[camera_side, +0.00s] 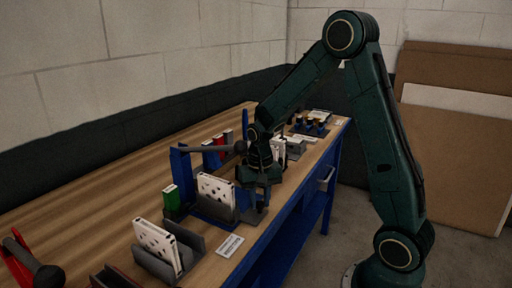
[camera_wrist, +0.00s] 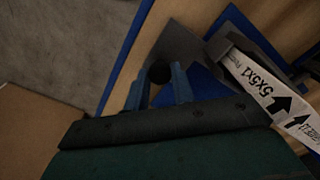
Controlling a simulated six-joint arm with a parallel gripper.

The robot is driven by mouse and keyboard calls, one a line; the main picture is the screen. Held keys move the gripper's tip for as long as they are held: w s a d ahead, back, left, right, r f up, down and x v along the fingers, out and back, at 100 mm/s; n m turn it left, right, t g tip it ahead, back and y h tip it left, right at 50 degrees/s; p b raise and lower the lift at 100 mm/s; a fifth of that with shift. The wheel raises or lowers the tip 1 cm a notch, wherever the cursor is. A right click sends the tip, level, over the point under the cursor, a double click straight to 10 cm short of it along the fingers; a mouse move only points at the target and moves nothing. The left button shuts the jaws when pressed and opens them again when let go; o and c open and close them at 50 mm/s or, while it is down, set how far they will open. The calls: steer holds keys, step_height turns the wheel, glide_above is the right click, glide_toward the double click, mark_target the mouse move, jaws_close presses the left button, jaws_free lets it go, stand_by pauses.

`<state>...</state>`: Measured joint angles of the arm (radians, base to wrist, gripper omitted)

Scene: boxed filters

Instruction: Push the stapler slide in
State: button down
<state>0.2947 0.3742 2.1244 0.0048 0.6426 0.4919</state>
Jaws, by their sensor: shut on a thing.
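My gripper (camera_side: 257,194) is low at the right side of a blue fixture (camera_side: 180,166). In the wrist view its two blue fingers (camera_wrist: 159,82) close around a round black knob (camera_wrist: 159,72). The knob appears to belong to the stapler slide, a grey plate (camera_wrist: 182,45) beside a blue base (camera_wrist: 237,22). A white filter box (camera_side: 216,189) with dark marks stands upright in the fixture, left of my gripper. Its printed edge shows in the wrist view (camera_wrist: 258,80). In the side view my gripper hides the knob and most of the slide.
A second white box (camera_side: 157,243) leans in a grey holder (camera_side: 187,250) at the front. A green box (camera_side: 172,203) is beside the fixture. A white label (camera_side: 230,245) lies near the blue table edge. Several small items stand at the back.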

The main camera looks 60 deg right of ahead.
steer(key=shift+a, duration=0.25)
steer(key=c, duration=1.2)
jaws_free()
steer(key=shift+o, duration=0.2)
steer(key=shift+d, duration=0.15)
steer(key=shift+d, duration=0.8)
steer(key=d, duration=0.2)
steer(key=shift+d+r, duration=0.3)
steer(key=shift+r, duration=0.05)
step_height(320, 180, up, 13)
steer(key=s+a+r+n+t, duration=0.2)
steer(key=s+a+n, duration=0.2)
steer(key=s+a, duration=0.3)
steer(key=s+a+r+n+t, duration=0.3)
steer(key=s+a+n, duration=0.2)
steer(key=s+a, duration=0.3)
steer(key=shift+s+t, duration=0.3)
steer(key=shift+s, duration=1.05)
